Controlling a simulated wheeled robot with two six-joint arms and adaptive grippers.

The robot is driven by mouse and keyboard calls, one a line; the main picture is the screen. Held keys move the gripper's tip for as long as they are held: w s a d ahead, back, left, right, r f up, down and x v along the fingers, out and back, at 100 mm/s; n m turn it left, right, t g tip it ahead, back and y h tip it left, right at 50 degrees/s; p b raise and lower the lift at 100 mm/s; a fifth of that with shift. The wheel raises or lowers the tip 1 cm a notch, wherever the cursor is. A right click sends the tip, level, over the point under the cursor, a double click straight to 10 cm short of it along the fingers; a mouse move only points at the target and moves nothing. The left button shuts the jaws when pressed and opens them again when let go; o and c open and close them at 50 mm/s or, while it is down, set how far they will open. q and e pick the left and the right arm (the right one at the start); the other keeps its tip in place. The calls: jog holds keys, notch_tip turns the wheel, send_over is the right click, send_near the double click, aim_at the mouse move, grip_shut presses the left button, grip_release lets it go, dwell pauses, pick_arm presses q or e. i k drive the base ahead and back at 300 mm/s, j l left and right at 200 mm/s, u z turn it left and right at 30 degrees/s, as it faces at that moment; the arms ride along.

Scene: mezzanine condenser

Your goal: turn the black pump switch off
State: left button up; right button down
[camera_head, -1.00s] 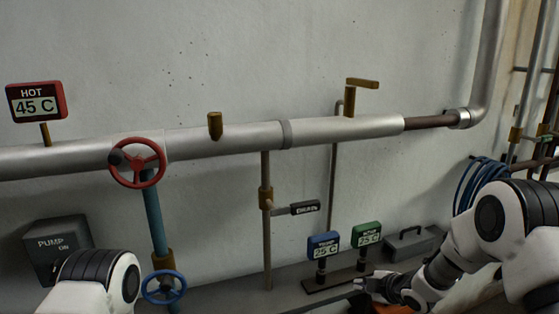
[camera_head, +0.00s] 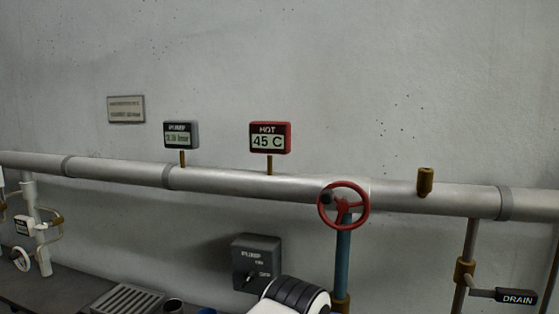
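The pump switch is a dark grey box (camera_head: 256,256) labelled PUMP, fixed on the wall below the pipe in the camera_head view. A small black knob (camera_head: 248,278) shows on its lower front, beside small position labels. I cannot read clearly which position the knob points to. A white and black link of my arm covers the box's lower right corner. Neither gripper is in view.
A long grey pipe (camera_head: 230,182) crosses the wall above the box. A red handwheel (camera_head: 343,203) on a blue pipe (camera_head: 343,258) stands to the right. A grated tray (camera_head: 127,299) lies at lower left. A DRAIN handle (camera_head: 515,297) is at lower right.

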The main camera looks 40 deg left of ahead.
aim_at(250, 276)
jog(key=u, duration=1.3)
